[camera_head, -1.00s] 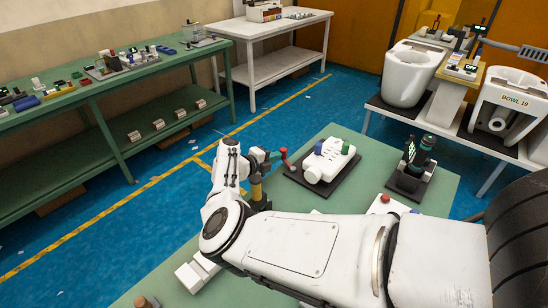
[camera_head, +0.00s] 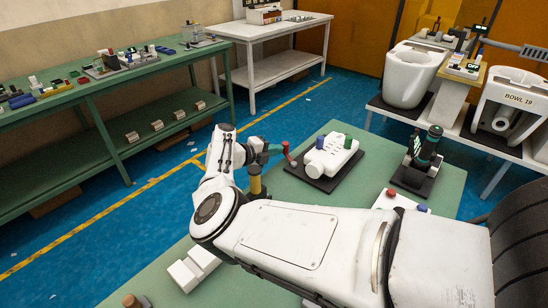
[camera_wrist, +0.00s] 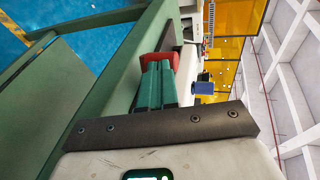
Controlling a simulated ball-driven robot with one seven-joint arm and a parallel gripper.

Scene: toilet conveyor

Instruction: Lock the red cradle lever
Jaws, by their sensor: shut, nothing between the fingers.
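The red lever (camera_head: 289,153) stands at the left end of the dark cradle base (camera_head: 318,181), which bears a white fitting (camera_head: 328,158) with a blue and a green knob on top. My gripper (camera_head: 275,149), with teal fingers, is just left of the lever at about its height. In the wrist view my gripper's teal fingers (camera_wrist: 158,88) are shut with nothing between them. A red block-like part, seemingly the lever (camera_wrist: 160,64), is right at their tips. I cannot tell whether they touch it. The lever's lower end is hard to make out.
A yellow post (camera_head: 254,181) stands close under my wrist. On the green table (camera_head: 442,196) a black device (camera_head: 419,165) stands to the right, and white blocks (camera_head: 193,268) lie at the left front. The green bench (camera_head: 90,92) at the left is apart, across blue floor.

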